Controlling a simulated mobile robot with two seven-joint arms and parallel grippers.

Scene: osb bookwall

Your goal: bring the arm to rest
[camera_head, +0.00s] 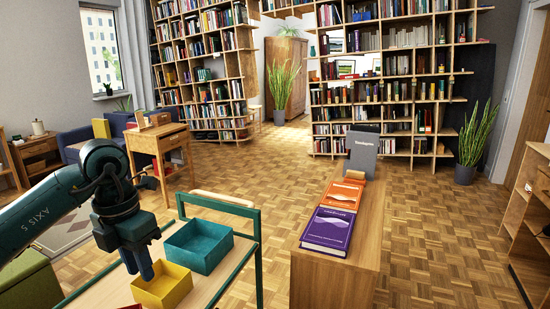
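My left arm comes in from the left, and its dark gripper (138,265) points down over the cart at the lower left. The fingertips are just beside and partly in front of the yellow box (176,292). I cannot tell whether they are inside it or above it, nor whether the fingers are open or shut. No held object shows between them. An open teal box (205,252) stands right behind the yellow one, to the right of the gripper. My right gripper is out of view.
The cart's green frame (259,262) rises right of the boxes. A wooden cabinet (366,236) bears a purple book (329,230), an orange book (343,195) and an upright grey book (361,152). A small desk (158,142) stands behind the arm. Parquet floor (240,175) lies clear between.

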